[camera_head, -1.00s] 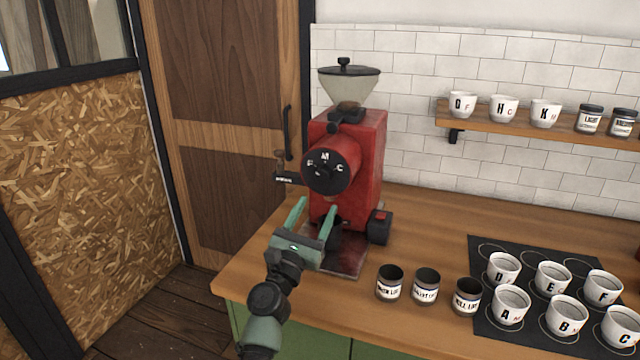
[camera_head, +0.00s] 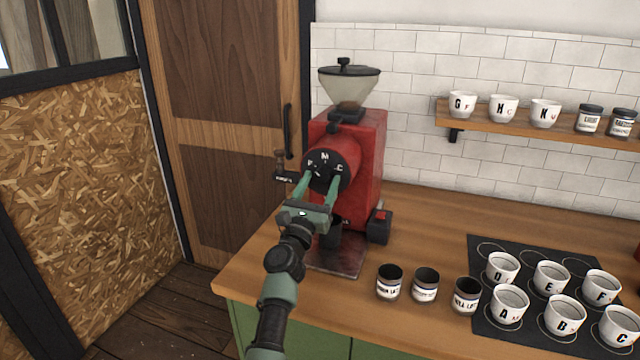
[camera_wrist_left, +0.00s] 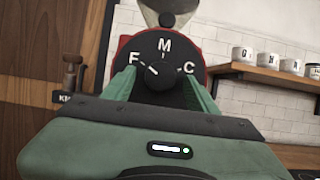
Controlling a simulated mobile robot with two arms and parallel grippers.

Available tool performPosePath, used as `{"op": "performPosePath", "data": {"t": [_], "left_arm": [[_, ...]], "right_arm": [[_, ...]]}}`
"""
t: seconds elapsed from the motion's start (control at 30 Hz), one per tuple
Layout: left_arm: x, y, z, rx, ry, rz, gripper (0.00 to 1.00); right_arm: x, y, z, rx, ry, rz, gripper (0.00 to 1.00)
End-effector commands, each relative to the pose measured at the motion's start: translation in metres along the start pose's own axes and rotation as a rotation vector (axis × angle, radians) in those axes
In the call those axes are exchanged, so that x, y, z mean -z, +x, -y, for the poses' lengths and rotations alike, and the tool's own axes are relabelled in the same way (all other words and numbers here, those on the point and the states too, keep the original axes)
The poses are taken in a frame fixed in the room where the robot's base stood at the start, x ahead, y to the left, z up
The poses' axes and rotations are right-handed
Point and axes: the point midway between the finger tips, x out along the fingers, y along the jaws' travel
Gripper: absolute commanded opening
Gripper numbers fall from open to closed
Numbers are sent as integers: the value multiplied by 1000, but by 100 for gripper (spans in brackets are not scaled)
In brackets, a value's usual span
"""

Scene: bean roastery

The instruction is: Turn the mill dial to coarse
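The red mill (camera_head: 368,160) stands on the counter with a round black dial face (camera_head: 325,160) marked F, M and C. In the left wrist view the fingers are apart, one on each side of the knob. I cannot tell whether they touch it. My right gripper is not in view.
Several tins (camera_head: 425,285) and lettered cups on a black mat (camera_head: 487,312) stand to the right. A wall shelf (camera_head: 545,122) holds cups and jars.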

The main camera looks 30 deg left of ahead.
Motion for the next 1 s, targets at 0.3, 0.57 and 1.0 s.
{"op": "performPosePath", "data": {"t": [0.3, 0.57, 1.0], "left_arm": [[0, 0, 0, 0, 2, 0, 0], [1, -1, -1, 19, 50, 0, 0], [0, 0, -5, 150, 362, 1, 0]], "right_arm": [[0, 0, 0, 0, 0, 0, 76], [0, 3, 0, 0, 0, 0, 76], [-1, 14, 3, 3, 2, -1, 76]]}}
